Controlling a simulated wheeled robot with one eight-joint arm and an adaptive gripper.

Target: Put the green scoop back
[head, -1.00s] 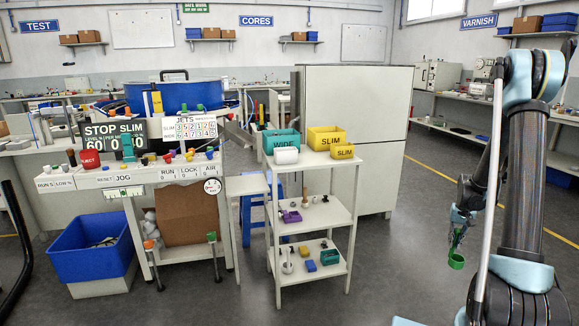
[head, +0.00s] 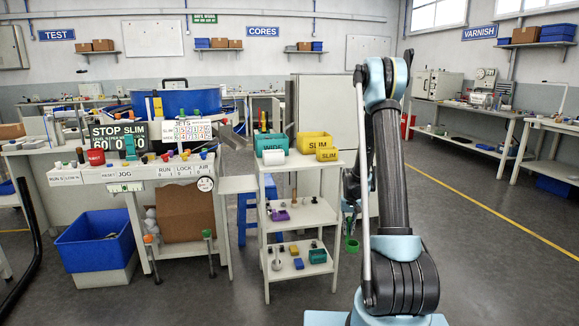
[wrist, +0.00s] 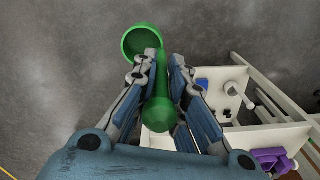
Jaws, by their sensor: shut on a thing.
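The green scoop (wrist: 160,103) is in my gripper (wrist: 166,70) in the wrist view, its handle between the two fingers and its round cup (wrist: 139,38) beyond them at the upper left. In the head view the scoop's green cup (head: 352,245) hangs low, just right of the white shelf cart (head: 303,215). The gripper itself is mostly hidden behind my arm there. The scoop is held above the grey floor, apart from the cart.
The cart's top bears a teal WIDE bin (head: 270,145) and yellow SLIM bins (head: 314,142). A purple item (head: 280,215) is on its middle shelf, and a teal item (head: 318,256) is on its bottom shelf. A blue bin (head: 95,240) stands left. Floor at right is clear.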

